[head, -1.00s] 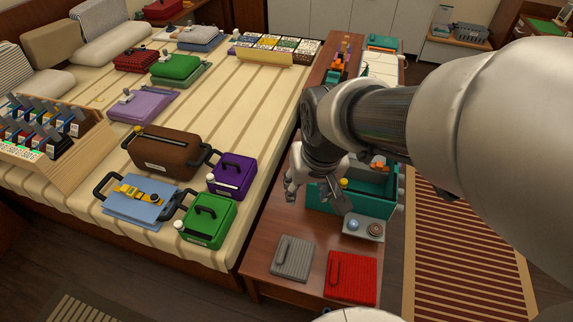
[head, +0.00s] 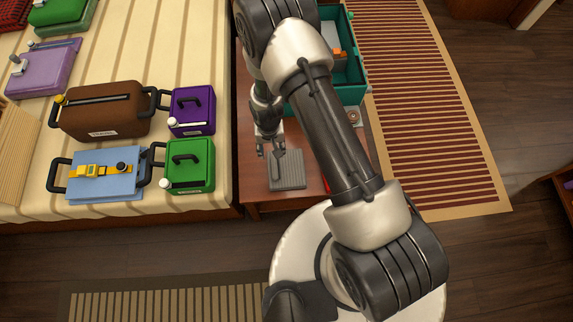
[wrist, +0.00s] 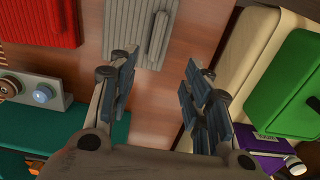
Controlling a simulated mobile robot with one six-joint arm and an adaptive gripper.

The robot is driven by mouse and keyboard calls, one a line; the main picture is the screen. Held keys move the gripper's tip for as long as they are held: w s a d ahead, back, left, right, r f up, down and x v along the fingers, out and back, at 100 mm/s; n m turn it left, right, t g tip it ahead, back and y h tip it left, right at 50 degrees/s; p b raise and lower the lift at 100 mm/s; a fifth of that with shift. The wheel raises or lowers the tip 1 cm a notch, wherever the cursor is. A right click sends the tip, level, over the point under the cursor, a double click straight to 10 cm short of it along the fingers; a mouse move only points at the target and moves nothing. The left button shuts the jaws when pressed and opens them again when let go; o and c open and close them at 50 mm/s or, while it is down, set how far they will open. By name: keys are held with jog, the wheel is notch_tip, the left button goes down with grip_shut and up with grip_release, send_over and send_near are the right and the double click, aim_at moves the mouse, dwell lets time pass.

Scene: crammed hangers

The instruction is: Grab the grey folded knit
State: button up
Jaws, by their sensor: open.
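The grey folded knit (head: 288,170) lies flat on the wooden bench, near its front end. In the wrist view the grey knit (wrist: 148,25) shows at the top, beyond the left fingertip, with part of it cut off by the frame edge. My gripper (head: 270,145) is above the bench at the knit's far left edge. In the wrist view my gripper (wrist: 160,85) is open, with bare wood between its fingers and nothing held.
A red folded item (wrist: 40,20) lies beside the knit, mostly hidden by my arm in the head view. A teal crate (head: 350,95) stands farther back on the bench (head: 250,205). The bed with green (head: 190,165) and purple (head: 191,110) cases is at left.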

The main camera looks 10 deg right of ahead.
jog(key=b, duration=0.3)
send_over(275, 167)
jog(key=f, duration=1.1)
jog(key=shift+s+a+f, duration=0.15)
jog(key=shift+s+a, duration=0.1)
jog(key=shift+s, duration=0.15)
jog(key=f+b, duration=0.1)
jog(key=f, duration=0.1)
jog(key=f+b, duration=0.1)
jog(key=f, duration=0.1)
jog(key=f+b, duration=0.1)
jog(key=f, duration=0.1)
jog(key=shift+w+d+f, duration=0.15)
jog(key=shift+w+f, duration=0.05)
jog(key=shift+w, duration=0.15)
jog(key=shift+r, duration=0.1)
jog(key=shift+c, duration=0.4)
grip_shut()
